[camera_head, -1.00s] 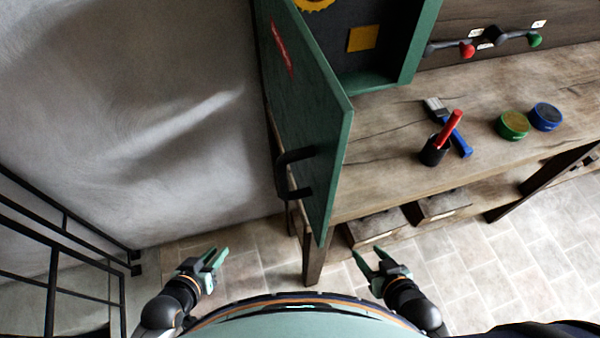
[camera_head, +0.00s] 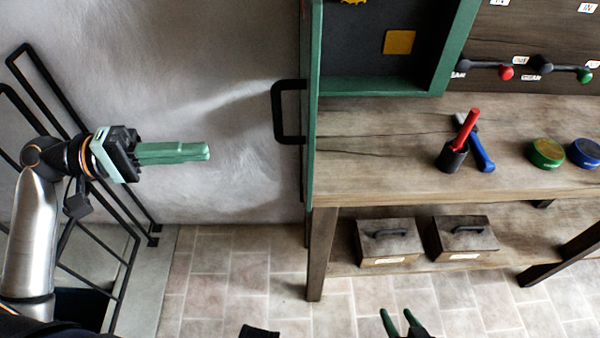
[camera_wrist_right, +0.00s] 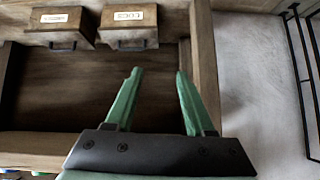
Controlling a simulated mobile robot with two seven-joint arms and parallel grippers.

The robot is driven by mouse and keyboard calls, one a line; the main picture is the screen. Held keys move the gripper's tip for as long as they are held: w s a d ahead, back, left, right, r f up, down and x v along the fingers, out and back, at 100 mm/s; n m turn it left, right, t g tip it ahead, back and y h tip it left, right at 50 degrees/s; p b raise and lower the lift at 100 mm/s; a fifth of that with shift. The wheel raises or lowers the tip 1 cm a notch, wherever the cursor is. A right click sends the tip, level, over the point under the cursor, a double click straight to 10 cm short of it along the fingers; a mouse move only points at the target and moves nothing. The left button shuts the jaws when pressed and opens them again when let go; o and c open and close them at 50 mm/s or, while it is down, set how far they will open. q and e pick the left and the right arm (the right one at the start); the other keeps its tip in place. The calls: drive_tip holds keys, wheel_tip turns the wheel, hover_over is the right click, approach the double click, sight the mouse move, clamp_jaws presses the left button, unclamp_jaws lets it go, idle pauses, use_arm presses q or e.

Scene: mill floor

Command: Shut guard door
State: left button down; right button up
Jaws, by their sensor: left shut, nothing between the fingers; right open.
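The green guard door (camera_head: 312,120) stands open, seen nearly edge-on in the head view. Its black handle (camera_head: 277,112) sticks out to the left. The door belongs to a green cabinet (camera_head: 455,50) with a dark inside, to the right of the door. My left gripper (camera_head: 208,152) is shut and empty, left of the handle with a gap between them, its fingers pointing right. My right gripper (camera_head: 397,318) is open and empty at the bottom of the head view, low in front of the bench. In the right wrist view its two green fingers (camera_wrist_right: 158,85) are spread apart.
Drawers (camera_head: 390,242) sit below. Black railing (camera_head: 85,220) stands at left. Floor before the bench is clear.

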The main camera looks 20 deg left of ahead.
use_arm(q)
drive_tip(key=s+r+g, duration=0.1)
drive_tip(key=s+r, duration=0.1)
drive_tip(key=p, duration=0.2)
approach(308, 149)
drive_tip(key=shift+m+h, duration=0.4)
drive_tip(key=x, duration=0.5)
drive_tip(key=shift+w+d+f, duration=0.25)
drive_tip(key=shift+w+f, duration=0.05)
drive_tip(key=shift+f, duration=0.1)
drive_tip(key=shift+w+d+f, duration=0.1)
drive_tip(key=shift+w+d, duration=0.05)
drive_tip(key=shift+d, duration=0.4)
drive_tip(key=shift+w+d, duration=0.1)
drive_tip(key=shift+d, duration=0.05)
